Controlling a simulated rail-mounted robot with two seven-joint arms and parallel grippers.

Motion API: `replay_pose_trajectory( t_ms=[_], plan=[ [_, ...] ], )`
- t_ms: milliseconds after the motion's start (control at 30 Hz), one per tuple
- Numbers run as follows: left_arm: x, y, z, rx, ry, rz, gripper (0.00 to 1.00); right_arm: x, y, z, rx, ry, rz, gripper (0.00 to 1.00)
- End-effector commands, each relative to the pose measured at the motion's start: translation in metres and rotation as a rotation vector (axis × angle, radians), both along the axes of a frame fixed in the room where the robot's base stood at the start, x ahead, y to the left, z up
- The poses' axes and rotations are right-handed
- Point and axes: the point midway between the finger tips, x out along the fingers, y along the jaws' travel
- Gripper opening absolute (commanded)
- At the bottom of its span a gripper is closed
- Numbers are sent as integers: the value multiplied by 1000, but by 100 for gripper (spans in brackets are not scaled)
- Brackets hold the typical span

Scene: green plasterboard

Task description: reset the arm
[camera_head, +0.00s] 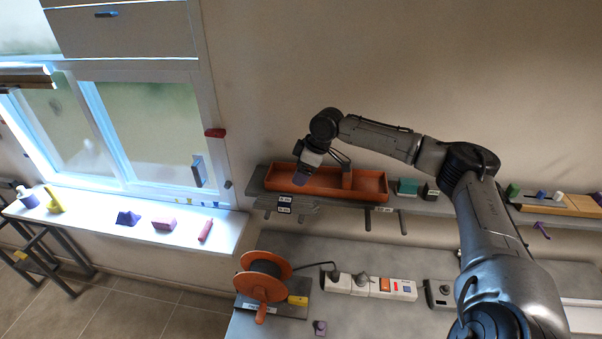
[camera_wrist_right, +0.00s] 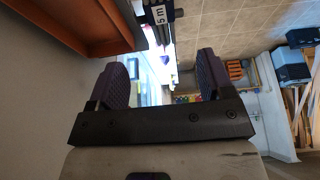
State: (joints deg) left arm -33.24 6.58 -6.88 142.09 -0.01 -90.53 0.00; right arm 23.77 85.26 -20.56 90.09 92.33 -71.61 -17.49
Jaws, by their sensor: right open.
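My right arm (camera_head: 385,141) reaches in from the lower right and bends to the left across the wall. The tray (camera_wrist_right: 92,28) shows there at the upper left, beside the fingers. My left gripper is not in view.
A teal box (camera_head: 407,187) stands right of the tray. Below are an orange cable reel (camera_head: 264,276) and a power strip (camera_head: 368,286) on the bench. The windowsill (camera_head: 85,212) at left holds several small objects, including a pink block (camera_head: 164,223). Open floor lies lower left.

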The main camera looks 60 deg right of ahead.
Motion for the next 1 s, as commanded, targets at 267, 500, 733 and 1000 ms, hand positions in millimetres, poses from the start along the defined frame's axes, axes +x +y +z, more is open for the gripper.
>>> replay_pose_trajectory(
  t_ms=[267,500,733,1000],
  plan=[
    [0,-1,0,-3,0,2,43,0,0,0,0,0,0,74],
    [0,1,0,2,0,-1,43,0,0,0,8,6,-22,74],
    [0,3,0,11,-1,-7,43,-12,-23,-3,-229,86,-107,74],
    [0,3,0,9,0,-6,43,9,18,20,-673,-70,-48,74]
  ],
)
